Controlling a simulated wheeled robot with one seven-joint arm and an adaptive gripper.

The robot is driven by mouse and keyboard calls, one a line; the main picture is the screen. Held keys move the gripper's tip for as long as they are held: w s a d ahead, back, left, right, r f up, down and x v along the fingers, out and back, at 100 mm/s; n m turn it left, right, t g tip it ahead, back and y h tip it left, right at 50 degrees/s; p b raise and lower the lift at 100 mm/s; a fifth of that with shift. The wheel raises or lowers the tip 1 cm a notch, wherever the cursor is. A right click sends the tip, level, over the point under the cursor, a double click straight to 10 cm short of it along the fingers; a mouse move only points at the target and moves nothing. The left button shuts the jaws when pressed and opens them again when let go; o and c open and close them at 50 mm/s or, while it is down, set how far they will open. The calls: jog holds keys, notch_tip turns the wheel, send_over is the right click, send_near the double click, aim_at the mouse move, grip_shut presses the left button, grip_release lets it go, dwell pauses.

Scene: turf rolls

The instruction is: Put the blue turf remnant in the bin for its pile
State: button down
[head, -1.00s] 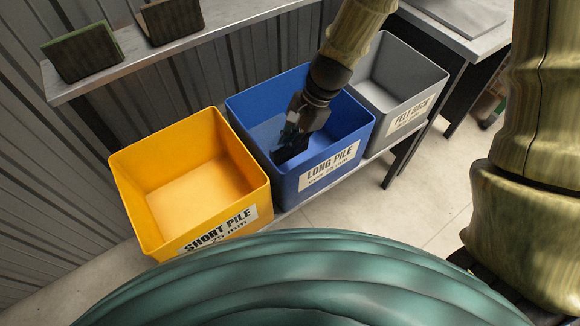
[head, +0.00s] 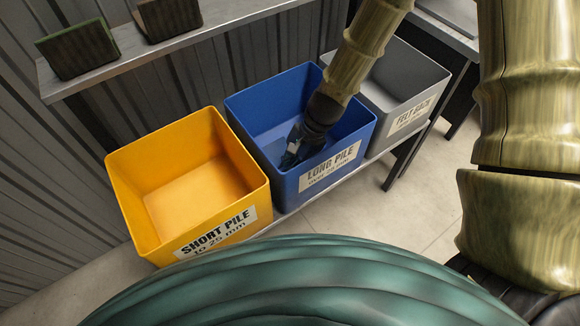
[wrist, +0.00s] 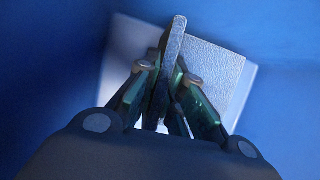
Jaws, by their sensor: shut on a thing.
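My gripper (head: 290,157) is down inside the blue bin (head: 250,115) labelled LONG PILE, near its front wall. In the wrist view my gripper (wrist: 168,90) is shut on a thin slab, the turf remnant (wrist: 172,50), seen edge-on between the fingers. Its colour looks dark grey-blue in the shade. In the head view the remnant is mostly hidden by the gripper and the bin's shadow. A pale flat patch (wrist: 222,72) lies beyond it inside the bin; I cannot tell what it is.
A yellow bin (head: 135,200) labelled SHORT PILE stands left, looking empty. A grey bin (head: 425,80) labelled FELT BACK stands right. Two dark turf samples (head: 78,50) (head: 168,18) stand on the shelf (head: 120,66) behind. Blue walls (wrist: 50,60) surround the gripper closely.

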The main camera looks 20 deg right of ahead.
dwell(0.3)
jog(key=c, duration=1.5)
grip_release()
jog(key=shift+f, duration=0.1)
jog(key=p+v, duration=0.2)
jog(key=v, duration=1)
